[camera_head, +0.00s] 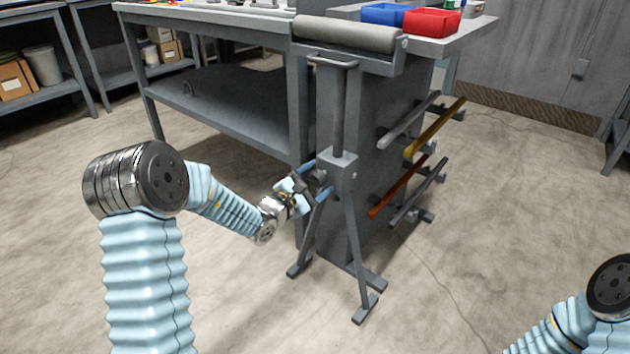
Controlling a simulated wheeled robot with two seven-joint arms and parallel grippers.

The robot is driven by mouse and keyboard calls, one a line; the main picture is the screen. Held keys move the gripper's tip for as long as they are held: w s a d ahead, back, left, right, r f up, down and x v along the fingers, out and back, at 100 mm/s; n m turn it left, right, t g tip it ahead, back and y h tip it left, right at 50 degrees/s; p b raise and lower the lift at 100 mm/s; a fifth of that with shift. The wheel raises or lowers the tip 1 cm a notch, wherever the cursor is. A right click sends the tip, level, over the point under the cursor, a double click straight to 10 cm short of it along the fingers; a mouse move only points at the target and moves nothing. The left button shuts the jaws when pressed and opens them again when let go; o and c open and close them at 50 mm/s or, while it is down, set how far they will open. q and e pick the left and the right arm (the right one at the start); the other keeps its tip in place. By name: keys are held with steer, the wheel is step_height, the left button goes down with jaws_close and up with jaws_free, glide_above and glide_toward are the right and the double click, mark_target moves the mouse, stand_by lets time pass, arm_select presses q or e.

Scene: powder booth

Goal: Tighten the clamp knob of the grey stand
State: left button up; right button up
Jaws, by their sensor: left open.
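The grey stand (338,115) stands upright on the floor at the end of the workbench, with a crossbar on top and splayed legs below. Its dark clamp knob (316,179) sticks out to the left of the block halfway up the stand. My left gripper (316,181) is open, with its blue fingers at the knob, one above and one below it. Whether the fingers touch the knob cannot be told. My right arm shows only in part at the bottom right corner; its gripper is outside the view.
The workbench (215,105) with a lower shelf stands just behind the stand. Colored bars (436,126) stick out on racks to the right. The front floor is clear.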

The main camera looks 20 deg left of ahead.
arm_select(q)
steer(key=v, duration=1.4)
steer(key=shift+w, duration=0.1)
steer(key=s+d+f+m+g+h+p, duration=0.1)
steer(key=s+d+f+m+g+h, duration=0.25)
steer(key=d+f+g, duration=0.45)
steer(key=s+d+f+m+g+y+p, duration=0.4)
steer(key=s+f+m+g, duration=0.7)
steer(key=s+f, duration=0.6)
steer(key=d+m+t, duration=0.1)
steer(key=m, duration=0.1)
steer(key=d+f+m+t+y, duration=0.1)
steer(key=m, duration=0.1)
steer(key=d+f+m+p, duration=0.1)
steer(key=m, duration=0.1)
steer(key=shift+s+d+f+m+t+y, duration=0.2)
steer(key=shift+s+d+m+t+y, duration=0.05)
steer(key=shift+d+m+t, duration=0.15)
